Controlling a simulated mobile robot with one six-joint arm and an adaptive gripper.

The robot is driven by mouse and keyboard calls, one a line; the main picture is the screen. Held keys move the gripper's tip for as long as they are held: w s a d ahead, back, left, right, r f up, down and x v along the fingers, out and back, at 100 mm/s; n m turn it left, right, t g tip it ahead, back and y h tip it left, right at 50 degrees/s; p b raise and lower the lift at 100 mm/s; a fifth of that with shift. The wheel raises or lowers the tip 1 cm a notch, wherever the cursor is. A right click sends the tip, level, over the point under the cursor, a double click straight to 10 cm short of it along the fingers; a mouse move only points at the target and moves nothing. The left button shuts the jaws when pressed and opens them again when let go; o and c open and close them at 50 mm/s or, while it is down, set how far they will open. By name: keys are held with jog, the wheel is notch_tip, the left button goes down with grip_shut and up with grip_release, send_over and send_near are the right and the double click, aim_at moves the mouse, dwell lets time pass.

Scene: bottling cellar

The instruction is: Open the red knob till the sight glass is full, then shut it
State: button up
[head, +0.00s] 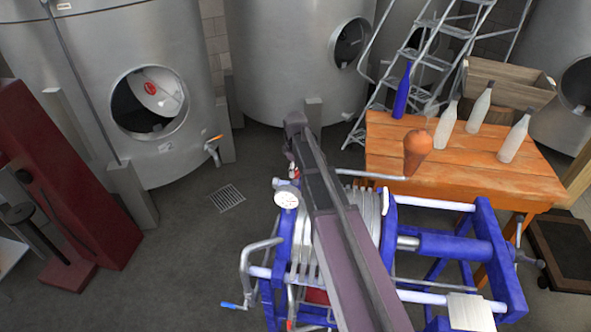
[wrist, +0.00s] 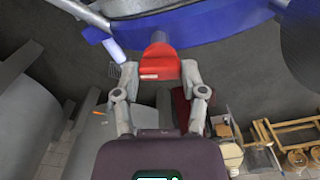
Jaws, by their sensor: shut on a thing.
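In the head view my arm crosses the picture and mostly hides the gripper and the knob; a small red part (head: 293,172) shows beside the round gauge. A pale tube (wrist: 115,50) lies left of the knob in the wrist view. I cannot tell whether it is the sight glass or how full it is.
A blue-framed plate filter (head: 480,250) stands under my arm, with a white gauge (head: 287,198). An orange wooden table (head: 470,170) behind it bears several bottles and an orange-brown cone-shaped thing. Steel tanks stand at the back. The floor around the drain grate (head: 227,197) is clear.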

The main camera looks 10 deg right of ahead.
jog(key=shift+n, duration=1.6)
jog(key=o, duration=1.1)
jog(key=shift+o, duration=0.2)
jog(key=shift+m, duration=0.4)
